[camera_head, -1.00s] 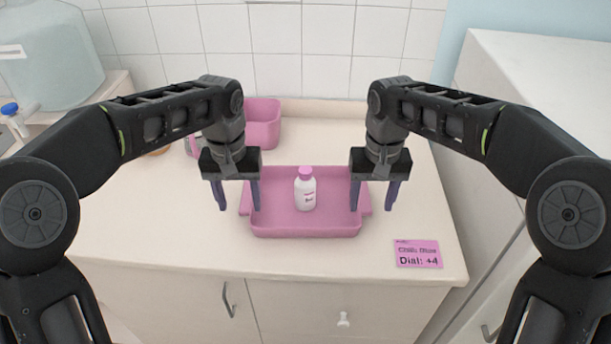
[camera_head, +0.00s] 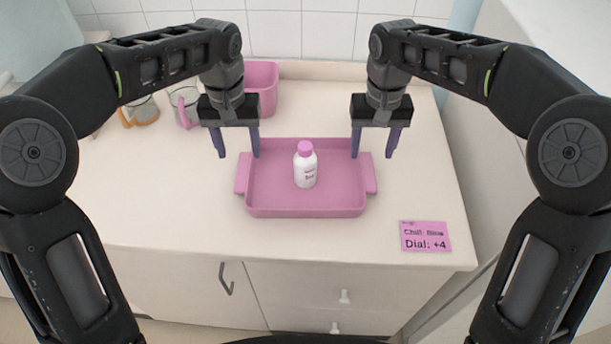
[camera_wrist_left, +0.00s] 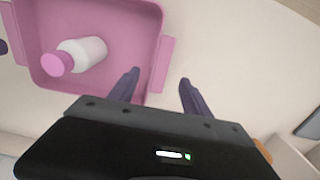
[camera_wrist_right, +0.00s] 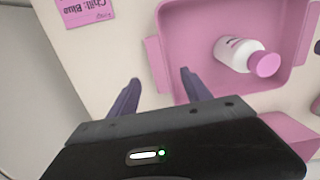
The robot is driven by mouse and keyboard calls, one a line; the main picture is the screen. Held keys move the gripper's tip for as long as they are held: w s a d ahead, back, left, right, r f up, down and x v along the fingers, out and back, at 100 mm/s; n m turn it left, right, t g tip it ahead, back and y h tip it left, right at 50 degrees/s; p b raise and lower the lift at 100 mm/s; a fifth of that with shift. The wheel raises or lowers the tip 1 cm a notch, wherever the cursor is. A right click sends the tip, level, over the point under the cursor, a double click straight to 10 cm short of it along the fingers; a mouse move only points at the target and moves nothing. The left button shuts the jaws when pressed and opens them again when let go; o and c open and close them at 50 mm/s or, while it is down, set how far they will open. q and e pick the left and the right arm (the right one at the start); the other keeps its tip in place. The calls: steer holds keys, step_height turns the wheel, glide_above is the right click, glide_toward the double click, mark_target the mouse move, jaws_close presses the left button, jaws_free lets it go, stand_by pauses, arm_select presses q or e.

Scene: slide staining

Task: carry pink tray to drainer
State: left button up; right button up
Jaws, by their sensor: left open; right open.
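The pink tray (camera_head: 270,203) sits on the counter with a handle on its left and right ends. A white bottle with a pink cap (camera_head: 305,168) stands upright in it. My left gripper (camera_head: 237,157) is open and empty above the tray's left end; in the left wrist view its fingers (camera_wrist_left: 158,88) point down near the left handle (camera_wrist_left: 167,62). My right gripper (camera_head: 374,157) is open and empty above the right end; in the right wrist view its fingers (camera_wrist_right: 160,88) are near the right handle (camera_wrist_right: 156,65). I recognise no drainer in view.
A pink bin (camera_head: 262,88) stands behind the tray, partly hidden by my left arm. Glass mugs with pink (camera_head: 184,108) and orange (camera_head: 140,110) handles stand at the back left. A pink note (camera_head: 425,236) lies at the front right. The counter's left front is clear.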

mark_target(243, 170)
arm_select(q)
step_height(243, 170, down, 6)
steer(key=shift+f, duration=0.25)
arm_select(e)
step_height(243, 170, down, 6)
steer(key=shift+f, duration=0.2)
arm_select(q)
steer(key=shift+c, duration=0.3)
arm_select(e)
steer(key=shift+c, duration=0.3)
arm_select(q)
jaws_close()
arm_select(e)
jaws_close()
